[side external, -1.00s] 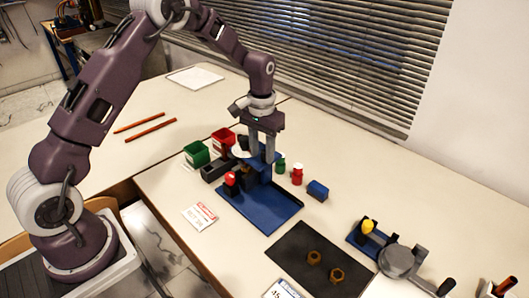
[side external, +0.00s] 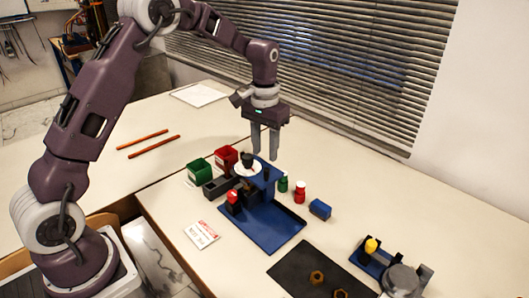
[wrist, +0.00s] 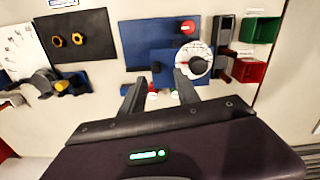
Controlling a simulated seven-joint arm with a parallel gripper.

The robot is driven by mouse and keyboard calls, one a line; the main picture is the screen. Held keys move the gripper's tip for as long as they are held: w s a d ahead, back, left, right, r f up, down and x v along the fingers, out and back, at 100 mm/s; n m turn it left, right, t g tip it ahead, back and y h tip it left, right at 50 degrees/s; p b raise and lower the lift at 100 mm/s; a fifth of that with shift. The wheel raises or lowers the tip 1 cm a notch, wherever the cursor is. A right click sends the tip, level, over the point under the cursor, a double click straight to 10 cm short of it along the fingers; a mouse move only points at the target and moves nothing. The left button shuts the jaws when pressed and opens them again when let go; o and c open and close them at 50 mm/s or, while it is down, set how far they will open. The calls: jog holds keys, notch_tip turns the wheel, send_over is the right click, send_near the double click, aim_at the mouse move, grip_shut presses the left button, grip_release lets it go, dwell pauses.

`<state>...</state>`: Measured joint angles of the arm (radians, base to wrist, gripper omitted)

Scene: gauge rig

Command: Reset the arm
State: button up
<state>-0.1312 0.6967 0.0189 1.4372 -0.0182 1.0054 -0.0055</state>
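My gripper (side external: 264,157) hangs pointing down, above and behind the blue gauge rig (side external: 272,230), clear of it. Its two fingers are apart with nothing held between them; the wrist view also shows the gap between my gripper's fingers (wrist: 157,92). The rig carries a white dial with a black knob (wrist: 198,65) and a red knob (side external: 233,196). In the wrist view the dial lies just beyond the right fingertip. The dial's markings are too small to read.
A green bin (side external: 200,172) and a red bin (side external: 226,157) stand left of the rig. Green and red bottles (side external: 300,191) and a blue block (side external: 320,209) are to its right. A dark mat (side external: 298,268) holds brass nuts. A yellow-topped device (side external: 371,247) stands at the right.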

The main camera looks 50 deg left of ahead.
jog(key=s+d+r+t, duration=0.3)
jog(key=s+d+r, duration=0.1)
jog(key=s+r, duration=0.95)
jog(key=s+d+m+t, duration=0.1)
jog(key=s+d+t, duration=0.1)
jog(key=s, duration=1.6)
jog(key=shift+d+r+m+t, duration=0.2)
jog(key=shift+r+m+t, duration=0.1)
jog(key=shift+m, duration=0.1)
